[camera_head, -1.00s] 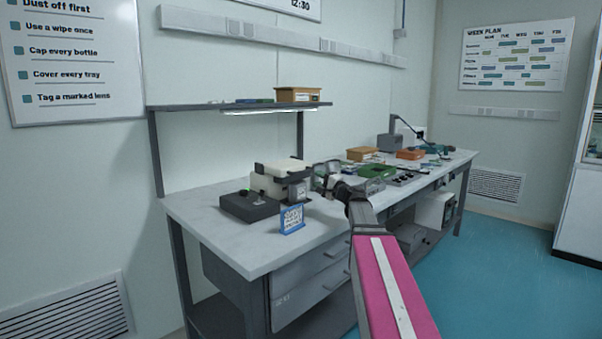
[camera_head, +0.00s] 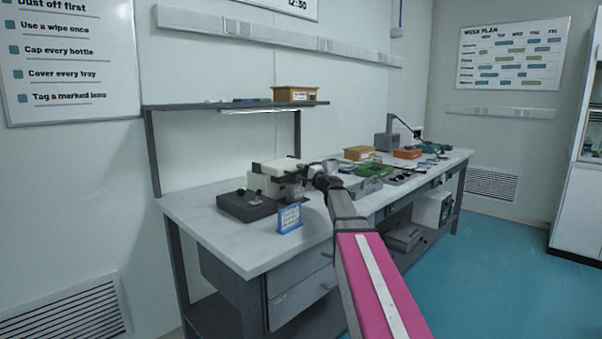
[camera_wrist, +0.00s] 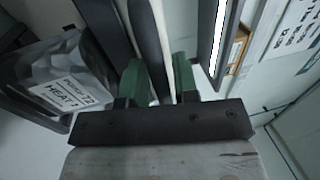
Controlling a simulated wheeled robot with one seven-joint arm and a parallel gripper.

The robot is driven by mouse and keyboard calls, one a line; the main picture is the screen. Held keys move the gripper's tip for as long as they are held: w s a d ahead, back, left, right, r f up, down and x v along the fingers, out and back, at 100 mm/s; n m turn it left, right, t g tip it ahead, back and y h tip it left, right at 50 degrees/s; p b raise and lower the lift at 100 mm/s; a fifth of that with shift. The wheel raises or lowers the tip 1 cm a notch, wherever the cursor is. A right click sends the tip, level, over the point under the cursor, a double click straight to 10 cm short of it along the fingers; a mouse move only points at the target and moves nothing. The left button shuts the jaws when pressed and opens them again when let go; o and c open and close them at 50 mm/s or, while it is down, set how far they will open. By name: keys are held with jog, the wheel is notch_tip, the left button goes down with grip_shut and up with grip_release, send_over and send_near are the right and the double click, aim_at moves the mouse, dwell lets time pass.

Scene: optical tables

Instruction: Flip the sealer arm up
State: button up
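The sealer (camera_head: 266,183) is a cream box with dark parts on the worktable. Its dark arm (camera_head: 291,173) lies low along its upper right side; my gripper partly hides it. My gripper (camera_head: 306,172) is at the sealer's right end. In the wrist view my gripper (camera_wrist: 158,78) has two green fingertips spread apart. A long dark bar (camera_wrist: 149,40), seemingly the sealer arm, runs between them. Contact with either finger cannot be made out. A grey piece with a white label reading "HEAT" (camera_wrist: 62,92) shows at the left of the wrist view.
A dark box (camera_head: 245,206) and a small blue-framed sign (camera_head: 289,219) stand on the worktable (camera_head: 215,236) near the sealer. A shelf (camera_head: 190,106) runs above. Green, orange and tan items crowd the table to the right. The table's front left is clear.

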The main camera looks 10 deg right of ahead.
grip_shut()
jog(key=shift+r, duration=0.15)
jog(key=shift+r+g+h, duration=0.4)
jog(key=shift+r+g, duration=0.2)
jog(key=shift+r, duration=0.25)
jog(key=w+r+g+h, duration=0.1)
jog(key=r, duration=0.2)
jog(key=w+a+r+g+h, duration=0.1)
jog(key=r+g, duration=0.1)
jog(key=r, duration=0.1)
jog(key=w+a+r+g+h, duration=0.1)
jog(key=r+g, duration=0.1)
jog(key=r, duration=0.1)
jog(key=shift+w+a+h, duration=0.15)
jog(key=shift+w+h, duration=0.15)
jog(key=shift+h, duration=0.1)
jog(key=w+a+r+g+h, duration=0.3)
jog(key=w+a+r+g, duration=0.2)
jog(key=w+a, duration=0.3)
jog(key=shift+w+r+h, duration=0.2)
jog(key=shift+w+h, duration=0.1)
jog(key=shift+w, duration=0.95)
